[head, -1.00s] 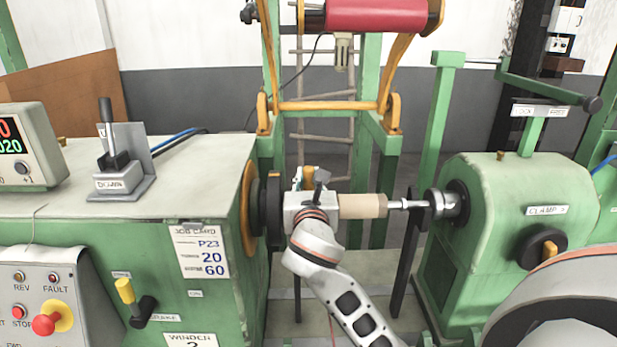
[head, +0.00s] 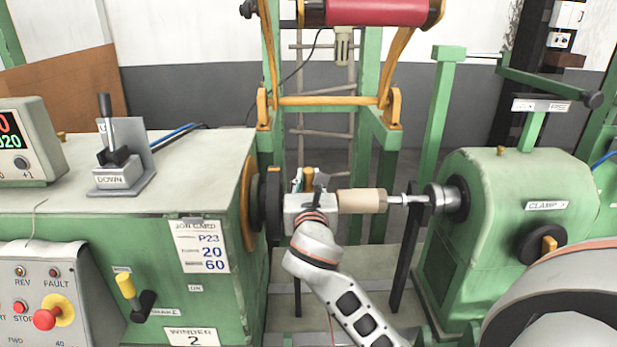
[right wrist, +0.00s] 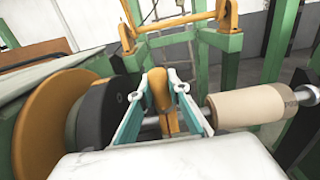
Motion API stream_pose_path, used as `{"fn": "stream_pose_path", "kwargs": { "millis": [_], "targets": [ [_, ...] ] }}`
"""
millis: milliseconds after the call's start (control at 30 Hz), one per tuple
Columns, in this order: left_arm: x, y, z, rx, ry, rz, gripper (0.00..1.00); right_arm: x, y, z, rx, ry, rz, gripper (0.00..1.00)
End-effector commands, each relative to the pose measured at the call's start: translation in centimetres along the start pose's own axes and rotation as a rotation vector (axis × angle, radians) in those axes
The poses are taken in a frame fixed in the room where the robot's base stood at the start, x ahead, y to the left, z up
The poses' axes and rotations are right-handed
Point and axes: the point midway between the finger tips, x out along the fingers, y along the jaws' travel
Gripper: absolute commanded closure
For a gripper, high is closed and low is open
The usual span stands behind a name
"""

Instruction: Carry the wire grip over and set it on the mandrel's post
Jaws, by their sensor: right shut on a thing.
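My right gripper (right wrist: 160,90) is shut on the wire grip (right wrist: 158,86), an orange-brown handle-like piece upright between the teal fingers in the right wrist view. In the head view the right gripper (head: 306,184) is at the left end of the mandrel, beside the dark faceplate (head: 272,206); its body hides part of the shaft. The mandrel (head: 361,201) is a horizontal tan cylinder just right of the gripper; it also shows in the right wrist view (right wrist: 248,106). I cannot make out the post or whether the wire grip touches it. My left gripper is not in view.
The green winder housing (head: 150,260) stands at left with a lever (head: 106,120) on top. The green tailstock (head: 500,205) closes off the right end of the mandrel. A dark upright support (head: 408,255) stands under the shaft. A red spool (head: 375,12) hangs above on an orange frame.

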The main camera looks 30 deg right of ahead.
Motion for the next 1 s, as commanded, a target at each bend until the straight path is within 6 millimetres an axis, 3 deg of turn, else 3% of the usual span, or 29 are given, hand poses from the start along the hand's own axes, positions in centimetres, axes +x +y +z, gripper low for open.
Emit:
{"fn": "stream_pose_path", "kwargs": {
  "millis": [167,200,267,667,767,1000],
  "targets": [
    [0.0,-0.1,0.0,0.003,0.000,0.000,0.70,0.0,0.0,0.0,0.000,0.000,0.000,1.00],
    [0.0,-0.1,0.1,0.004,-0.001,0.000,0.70,0.0,0.0,0.0,0.000,0.000,0.000,0.78],
    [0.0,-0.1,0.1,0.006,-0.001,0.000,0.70,0.0,0.0,0.0,0.000,0.000,0.000,0.64],
    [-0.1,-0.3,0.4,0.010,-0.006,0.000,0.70,-0.3,0.0,0.0,0.000,0.000,0.001,0.64],
    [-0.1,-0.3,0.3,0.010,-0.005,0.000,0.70,-1.3,0.0,0.0,0.000,0.000,0.001,0.64],
    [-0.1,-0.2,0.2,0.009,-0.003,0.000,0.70,-5.9,0.1,-0.1,0.001,0.002,0.003,0.64]
  ]
}}
